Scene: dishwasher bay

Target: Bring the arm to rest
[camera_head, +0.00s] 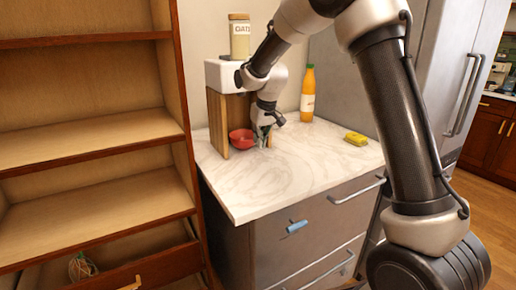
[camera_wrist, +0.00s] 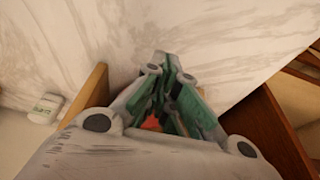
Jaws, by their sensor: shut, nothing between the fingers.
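My gripper (camera_head: 263,143) is at the end of my arm, low over the white marble-look counter (camera_head: 260,190). Its fingers are closed together with nothing between them. My arm reaches over the counter from the right.
A white-topped wooden stand (camera_head: 216,118) holds an oats jar (camera_head: 240,42) behind the bowl. Empty wooden shelves (camera_head: 90,130) are at left, a fridge (camera_head: 455,60) at right. The counter's front is clear.

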